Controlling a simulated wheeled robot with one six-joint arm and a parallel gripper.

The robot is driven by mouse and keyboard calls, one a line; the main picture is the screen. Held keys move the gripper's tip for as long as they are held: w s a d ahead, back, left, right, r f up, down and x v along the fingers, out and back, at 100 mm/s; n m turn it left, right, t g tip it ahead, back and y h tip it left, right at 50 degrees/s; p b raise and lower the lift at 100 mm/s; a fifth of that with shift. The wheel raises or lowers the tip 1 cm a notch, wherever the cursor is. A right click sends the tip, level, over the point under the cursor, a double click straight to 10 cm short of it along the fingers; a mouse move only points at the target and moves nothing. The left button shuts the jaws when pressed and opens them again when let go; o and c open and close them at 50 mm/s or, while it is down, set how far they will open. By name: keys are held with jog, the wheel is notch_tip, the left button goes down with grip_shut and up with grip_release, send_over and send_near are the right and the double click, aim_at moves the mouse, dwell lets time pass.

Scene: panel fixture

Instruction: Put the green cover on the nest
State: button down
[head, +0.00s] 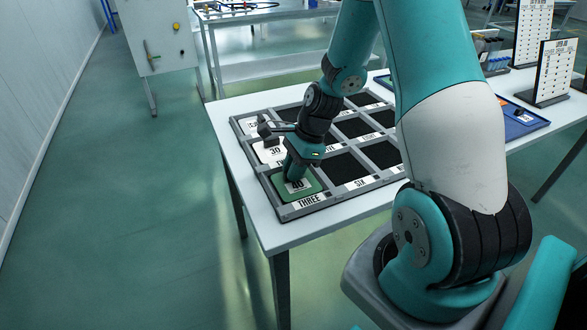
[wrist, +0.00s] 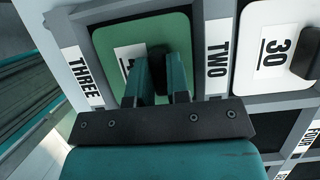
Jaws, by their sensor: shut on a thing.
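The green cover (head: 299,196), marked 40, lies in or just over the compartment labelled THREE at the front left corner of the grey tray (head: 326,201). I cannot tell whether it rests fully flat. In the wrist view the green cover (wrist: 112,45) fits between the THREE and TWO labels. My gripper (head: 288,178) points down at it and is shut on its dark knob (wrist: 157,56), which is partly hidden between the fingers (wrist: 162,82). No separate thing marked as a nest can be made out; the tray's compartments have black floors.
A white cover (head: 270,152) marked 30 sits in the compartment behind, and another white cover (head: 249,126) sits beyond it. Several black compartments (head: 345,168) to the right are empty. The tray lies on a white table (head: 232,111). A blue tray (head: 520,122) lies farther right.

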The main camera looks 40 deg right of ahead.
jog(key=shift+r, duration=0.1)
jog(key=c, duration=1.1)
grip_release()
